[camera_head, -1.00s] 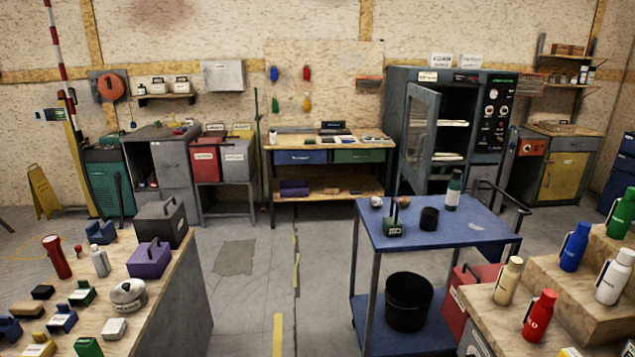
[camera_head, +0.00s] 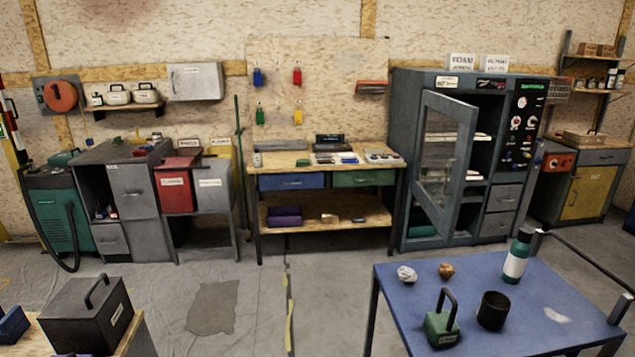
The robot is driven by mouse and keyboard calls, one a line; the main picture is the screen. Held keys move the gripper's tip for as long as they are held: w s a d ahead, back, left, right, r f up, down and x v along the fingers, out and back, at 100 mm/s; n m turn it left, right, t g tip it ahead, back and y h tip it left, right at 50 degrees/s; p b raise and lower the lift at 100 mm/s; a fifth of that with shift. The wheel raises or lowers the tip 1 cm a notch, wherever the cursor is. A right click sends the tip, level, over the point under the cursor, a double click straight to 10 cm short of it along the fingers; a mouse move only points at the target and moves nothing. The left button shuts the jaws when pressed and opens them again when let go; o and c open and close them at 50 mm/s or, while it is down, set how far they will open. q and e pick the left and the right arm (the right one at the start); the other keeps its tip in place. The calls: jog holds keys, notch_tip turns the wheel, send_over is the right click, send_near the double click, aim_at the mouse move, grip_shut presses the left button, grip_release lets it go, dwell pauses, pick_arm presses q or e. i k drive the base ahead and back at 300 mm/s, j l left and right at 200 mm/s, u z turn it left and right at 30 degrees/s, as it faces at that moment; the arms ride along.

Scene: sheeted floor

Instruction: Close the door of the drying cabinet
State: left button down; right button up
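The drying cabinet (camera_head: 406,150) is a tall dark grey unit against the back wall, right of centre. Its door (camera_head: 443,165) has a grey frame and a glass pane, and stands partly open, swung out toward me. Through the opening I see shelves with light items on them. The right side of the cabinet carries a black control panel (camera_head: 522,128) with dials and drawers below it. Neither of my grippers shows in the view.
A blue-topped cart (camera_head: 400,299) stands in front of the cabinet, bearing a bottle (camera_head: 517,256), a black cup (camera_head: 492,310) and a green weight (camera_head: 441,328). A workbench (camera_head: 325,212) stands left of the cabinet. Open floor lies between the bench and the cart.

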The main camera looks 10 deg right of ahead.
aim_at(446, 221)
jog(key=i+u, duration=0.1)
jog(key=i, duration=0.75)
jog(key=i+l+u, duration=0.1)
jog(key=i, duration=0.7)
jog(key=i+j+z, duration=0.1)
jog(key=i+z, duration=0.35)
jog(key=i+j+z, duration=0.2)
jog(key=i+z, duration=0.25)
jog(key=z, duration=0.8)
jog(key=i+j, duration=0.35)
jog(key=j, duration=0.25)
jog(key=i+j+u, duration=0.15)
jog(key=i+j, duration=0.3)
jog(key=i, duration=0.1)
